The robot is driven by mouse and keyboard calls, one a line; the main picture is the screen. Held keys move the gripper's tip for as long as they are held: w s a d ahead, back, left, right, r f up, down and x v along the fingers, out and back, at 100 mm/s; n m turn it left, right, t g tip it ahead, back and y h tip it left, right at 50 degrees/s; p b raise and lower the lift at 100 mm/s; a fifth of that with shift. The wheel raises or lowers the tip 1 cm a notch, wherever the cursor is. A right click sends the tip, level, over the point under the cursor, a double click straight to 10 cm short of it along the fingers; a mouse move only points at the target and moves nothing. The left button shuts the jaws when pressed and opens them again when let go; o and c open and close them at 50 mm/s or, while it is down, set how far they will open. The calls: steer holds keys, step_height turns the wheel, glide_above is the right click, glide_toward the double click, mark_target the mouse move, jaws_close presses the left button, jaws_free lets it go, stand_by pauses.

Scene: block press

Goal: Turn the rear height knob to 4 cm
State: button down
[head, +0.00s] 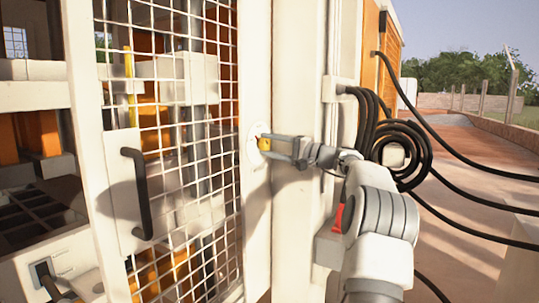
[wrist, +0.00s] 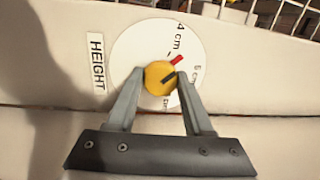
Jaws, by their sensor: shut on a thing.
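The yellow height knob (wrist: 158,73) sits on a round white dial (wrist: 127,50) in the wrist view. My gripper (wrist: 162,78) is shut on the knob, one finger on each side. A black bar on the knob slants to the upper right. A short red mark beside the knob lies toward the "4 cm" print (wrist: 179,36). Other "cm" prints sit at the right and below, partly hidden by the right finger. A "HEIGHT" label (wrist: 97,62) is left of the dial. In the head view the knob (head: 264,144) is small, on a cream post, with my gripper (head: 267,145) at it.
A wire mesh guard door (head: 190,120) with a black handle (head: 143,190) stands left of the post in the head view. Black cables (head: 400,150) loop behind my arm at the right. Open paved ground lies further right.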

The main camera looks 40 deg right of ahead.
steer(key=n+b, duration=0.2)
steer(key=n, duration=0.3)
steer(key=shift+y, duration=0.3)
steer(key=shift+n, duration=0.3)
steer(key=shift+c, duration=1.5)
jaws_free()
steer(key=r+p+v, duration=0.1)
steer(key=v, duration=1.6)
steer(key=shift+s+d+p, duration=0.15)
steer(key=shift+s+p, duration=0.05)
steer(key=shift+p, duration=0.2)
steer(key=shift+f, duration=0.1)
